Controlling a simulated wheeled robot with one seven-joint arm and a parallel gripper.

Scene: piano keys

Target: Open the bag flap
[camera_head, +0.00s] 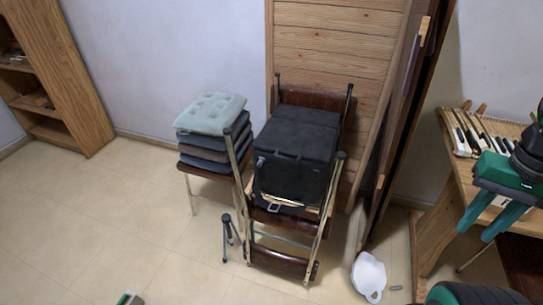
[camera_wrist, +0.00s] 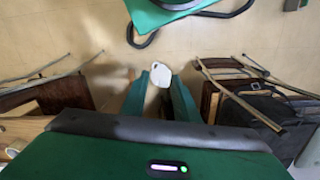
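A black bag (camera_head: 296,135) sits on a folding chair at the centre of the head view. Its dark top and front face show, with a pale strip and a light buckle-like piece near the lower front. Whether its flap lies shut is hard to tell. The bag also shows at the right of the wrist view (camera_wrist: 255,108), partly behind chair bars. My gripper (camera_head: 476,231) is at the right of the head view, in front of the wooden keyboard bench and well apart from the bag. In the wrist view its two green fingers (camera_wrist: 160,82) are apart, with nothing held between them.
A chair with stacked cushions (camera_head: 210,115) stands left of the bag. A small tripod (camera_head: 229,238) is on the floor before the chairs. A white object (camera_head: 369,275) lies on the floor. A wooden bench with piano keys (camera_head: 468,133) is at right.

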